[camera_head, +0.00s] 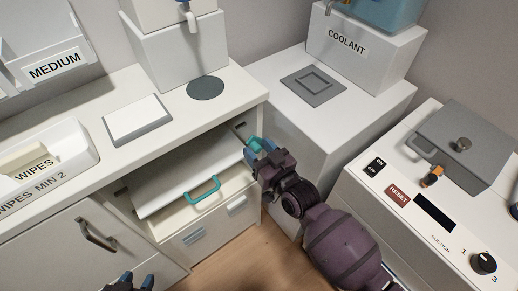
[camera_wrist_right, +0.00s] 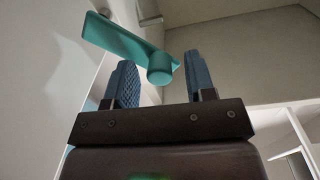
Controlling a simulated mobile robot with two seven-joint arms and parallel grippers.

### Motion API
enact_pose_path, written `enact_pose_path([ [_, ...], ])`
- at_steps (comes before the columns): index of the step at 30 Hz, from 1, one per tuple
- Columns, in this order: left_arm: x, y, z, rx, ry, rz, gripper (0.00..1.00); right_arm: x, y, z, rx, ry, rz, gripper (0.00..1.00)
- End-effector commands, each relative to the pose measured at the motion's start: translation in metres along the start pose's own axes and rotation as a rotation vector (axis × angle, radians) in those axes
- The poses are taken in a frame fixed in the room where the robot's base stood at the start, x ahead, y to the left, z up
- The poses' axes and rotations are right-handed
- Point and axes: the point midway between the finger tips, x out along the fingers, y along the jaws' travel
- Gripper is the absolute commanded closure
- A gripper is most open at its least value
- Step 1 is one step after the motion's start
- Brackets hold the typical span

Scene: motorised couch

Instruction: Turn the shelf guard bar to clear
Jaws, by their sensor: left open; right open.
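The teal guard bar (camera_head: 254,142) is at the right side of the open shelf bay, partly hidden by my right gripper (camera_head: 259,151). In the right wrist view the bar (camera_wrist_right: 118,38) is a flat arm running up and left from a round hub (camera_wrist_right: 160,68). My right gripper (camera_wrist_right: 162,82) is open, with the hub between its fingertips; I cannot tell whether they touch it. My left gripper (camera_head: 136,281) is open and empty at the bottom edge.
The counter holds a wipes tray (camera_head: 75,172), a white pad (camera_head: 137,118) and a dark round disc (camera_head: 205,88). A coolant stand (camera_head: 362,55) is behind, and a control panel (camera_head: 430,205) is at the right. Wooden floor (camera_head: 255,262) is clear below.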

Motion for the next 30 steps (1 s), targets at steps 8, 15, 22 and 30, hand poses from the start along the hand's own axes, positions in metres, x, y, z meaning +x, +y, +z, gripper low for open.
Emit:
enact_pose_path([
  [8,0.0004,-0.0002,0.0,0.0,0.0,0.0,0.57,-0.0001,0.0002,-0.0002,0.0,0.0,0.0,0.62],
  [15,0.0005,-0.0002,0.0003,0.0,-0.001,0.0,0.57,-0.0003,0.0003,-0.0001,-0.001,0.0,0.0,0.99],
  [22,0.0005,-0.0002,0.0,0.0,0.0,0.0,0.57,-0.0004,0.0004,-0.0003,0.001,0.0,0.0,1.0],
  [30,-0.0013,-0.0007,-0.0071,0.0,0.013,-0.001,0.57,0.0001,0.0043,-0.0055,0.072,-0.001,0.0,1.0],
])
